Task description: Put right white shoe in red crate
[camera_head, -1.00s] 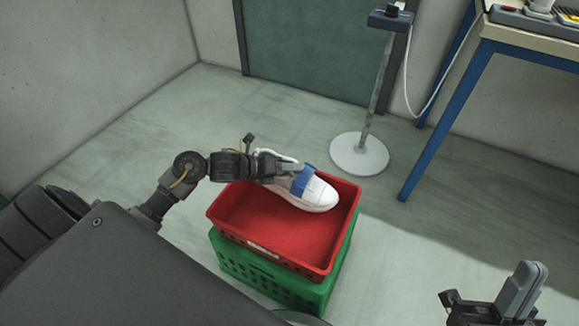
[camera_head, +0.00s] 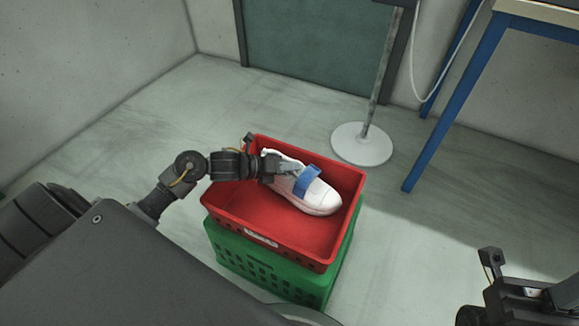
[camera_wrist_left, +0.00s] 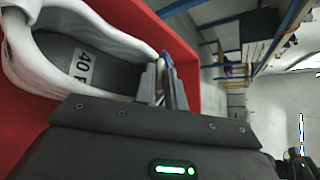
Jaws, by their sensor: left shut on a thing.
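The white shoe (camera_head: 318,197) with a blue strap is at the right part of the red crate (camera_head: 239,205), toe pointing to the lower right. My left gripper (camera_head: 290,172) is shut on the shoe near the strap. In the left wrist view the shoe's open collar (camera_wrist_left: 110,45) shows an insole marked "40", and the gripper fingers (camera_wrist_left: 164,85) grip its edge. I cannot tell whether the sole touches the crate floor. The red crate sits on a green crate (camera_head: 262,272). My right gripper (camera_head: 540,295) is at the lower right, its fingertips largely cut off by the frame.
A stand with a round white base (camera_head: 361,145) is on the floor behind the crates. A table with blue legs (camera_head: 455,100) is at the upper right. Floor to the right of the crates is clear.

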